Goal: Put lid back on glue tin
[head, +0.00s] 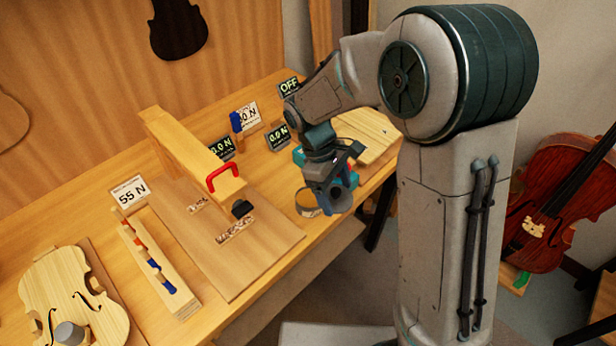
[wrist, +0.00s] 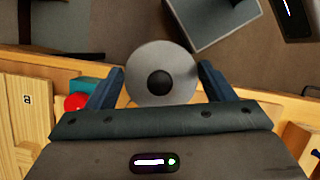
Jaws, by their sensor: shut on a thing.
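The lid (wrist: 160,62) is a round grey disc with a dark knob in its middle, seen face-on in the wrist view. My gripper (wrist: 161,70) is shut on it, with one blue finger on each side of the disc. In the head view my gripper (head: 341,198) hangs over the bench's front edge, and the lid is hard to make out there. The glue tin (head: 307,203) appears as a low, round, tan container on the bench, just left of my gripper. My fingers are close to it; the exact gap cannot be told.
A clamp with a red handle (head: 224,176) stands on a board to the left. A pale wood plate (head: 368,135) lies behind. The floor is beyond the edge.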

